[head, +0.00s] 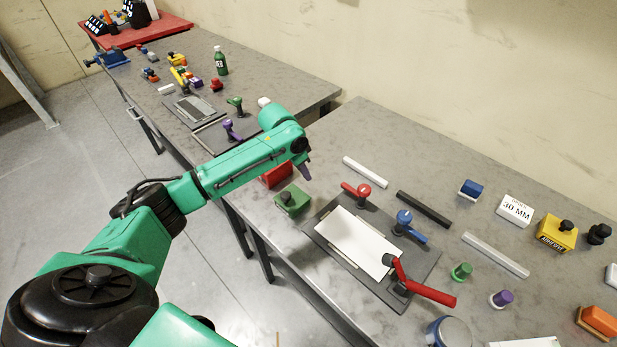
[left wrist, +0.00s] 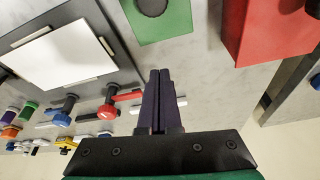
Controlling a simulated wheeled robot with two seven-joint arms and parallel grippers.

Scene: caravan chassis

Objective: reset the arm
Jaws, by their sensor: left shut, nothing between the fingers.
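My left arm is green and reaches in from the left in the head view. Its gripper (head: 305,171) points down over the near table, beside the red block (head: 277,175) and the green block (head: 292,201). In the left wrist view the two dark fingers (left wrist: 159,90) lie together, with nothing between them. The green block (left wrist: 160,18) and red block (left wrist: 265,30) show beyond the fingertips there, apart from them. My right gripper is not in view.
A dark fixture plate (head: 418,262) holds a white sheet (head: 355,240) with red and blue clamps around it. Bars, a yellow block (head: 556,233) and small knobs lie to the right. A second table (head: 262,80) with a green bottle (head: 221,61) stands behind.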

